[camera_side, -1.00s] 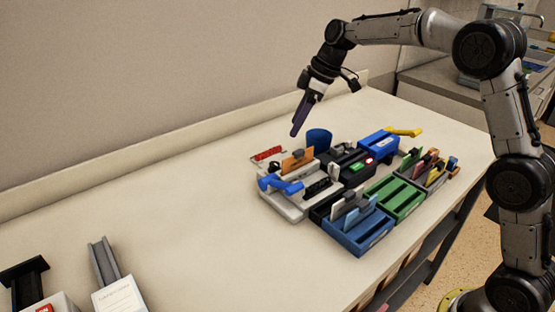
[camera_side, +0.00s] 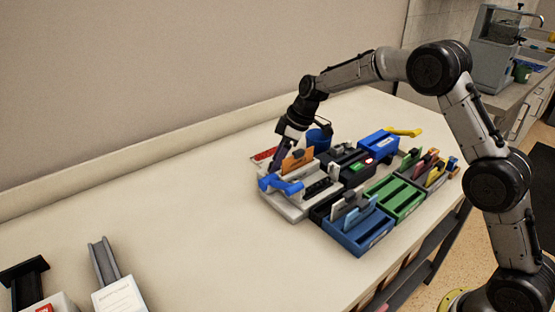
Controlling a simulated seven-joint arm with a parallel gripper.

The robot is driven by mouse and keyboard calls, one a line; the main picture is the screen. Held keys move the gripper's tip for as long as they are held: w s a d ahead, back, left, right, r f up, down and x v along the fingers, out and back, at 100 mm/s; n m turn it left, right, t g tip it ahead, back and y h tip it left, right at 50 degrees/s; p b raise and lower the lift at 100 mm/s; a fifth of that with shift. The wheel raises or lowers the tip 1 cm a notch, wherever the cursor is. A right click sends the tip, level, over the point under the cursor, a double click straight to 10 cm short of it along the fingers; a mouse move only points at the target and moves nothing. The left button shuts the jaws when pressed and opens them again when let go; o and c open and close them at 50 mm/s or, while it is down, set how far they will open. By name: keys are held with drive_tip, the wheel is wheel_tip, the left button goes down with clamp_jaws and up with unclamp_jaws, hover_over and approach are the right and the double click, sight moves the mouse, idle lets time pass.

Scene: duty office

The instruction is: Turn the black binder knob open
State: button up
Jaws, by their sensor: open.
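My gripper (camera_side: 279,161) points down at the back left of a cluster of small organizer modules. Its dark fingers are beside the orange card (camera_side: 297,161) and behind the blue lever (camera_side: 281,184) on the light grey module (camera_side: 291,212). The gripper is open, but the gap between the fingers is hard to see. A small black round part (camera_side: 333,170), possibly the black binder knob, shows in the middle of the cluster, to the right of the orange card. My gripper is apart from it. Its turn position is too small to tell.
Blue, green and grey modules with upright cards, including the green one (camera_side: 394,198), fill the right side. A yellow lever (camera_side: 404,132) sticks out at the back.

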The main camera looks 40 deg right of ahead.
clamp_jaws()
idle(0.3)
drive_tip(key=shift+m, duration=0.4)
drive_tip(key=m, duration=0.1)
drive_tip(key=m+t+h, duration=0.1)
drive_tip(key=m, duration=0.1)
drive_tip(key=shift+s+a+m, duration=0.1)
drive_tip(key=shift+a+m, duration=0.1)
drive_tip(key=shift+m, duration=0.1)
drive_tip(key=m+h, duration=0.2)
drive_tip(key=m, duration=0.2)
drive_tip(key=shift+a, duration=0.15)
drive_tip(key=m+h, duration=0.2)
drive_tip(key=m, duration=0.3)
drive_tip(key=shift+a, duration=0.15)
drive_tip(key=shift+a+m+g+h, duration=0.1)
drive_tip(key=shift+m+g+h, duration=0.2)
drive_tip(key=shift+m, duration=0.8)
drive_tip(key=shift+m+g+h, duration=0.2)
drive_tip(key=shift+m+h, duration=0.2)
drive_tip(key=shift+m, duration=0.7)
